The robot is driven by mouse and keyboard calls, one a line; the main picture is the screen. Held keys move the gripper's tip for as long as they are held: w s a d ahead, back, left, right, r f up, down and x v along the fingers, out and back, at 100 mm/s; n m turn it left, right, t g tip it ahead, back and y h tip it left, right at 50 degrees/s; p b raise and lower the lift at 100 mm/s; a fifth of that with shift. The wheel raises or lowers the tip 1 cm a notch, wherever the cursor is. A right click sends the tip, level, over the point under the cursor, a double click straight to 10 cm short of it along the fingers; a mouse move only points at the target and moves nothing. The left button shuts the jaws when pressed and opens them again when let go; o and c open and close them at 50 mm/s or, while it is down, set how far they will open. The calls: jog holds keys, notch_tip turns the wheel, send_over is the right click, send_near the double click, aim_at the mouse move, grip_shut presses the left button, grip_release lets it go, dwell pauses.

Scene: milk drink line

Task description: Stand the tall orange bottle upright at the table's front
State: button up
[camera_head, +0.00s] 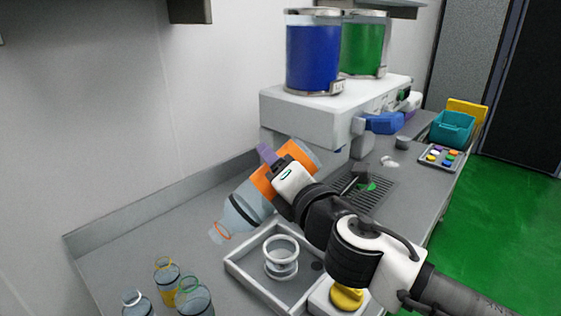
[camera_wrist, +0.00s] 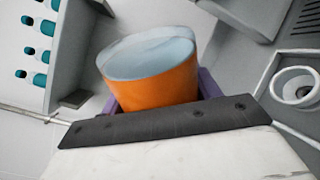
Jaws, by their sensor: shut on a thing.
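The tall orange bottle (camera_head: 248,203) is a clear bottle with a broad orange band and an orange ring at its neck. It is held in the air, tilted, with its neck pointing down to the left and its base up to the right. My gripper (camera_head: 274,166), with purple fingers, is shut around the orange band. In the wrist view the bottle's orange side and pale round end (camera_wrist: 152,72) fill the middle, between the fingers. The table (camera_head: 150,228) is grey and lies below the bottle.
A white tray (camera_head: 238,268) with stacked white rings (camera_head: 282,258) lies below the bottle. Several small clear bottles (camera_head: 192,297) stand at the table's lower left. A white dispenser (camera_head: 310,108) with blue and green tanks stands behind.

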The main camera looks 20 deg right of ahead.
jog(key=shift+m, duration=0.6)
jog(key=shift+r+m, duration=0.1)
jog(key=shift+m, duration=0.9)
jog(key=m, duration=0.3)
jog(key=shift+m, duration=0.5)
jog(key=m, duration=0.5)
jog(key=shift+m, duration=0.3)
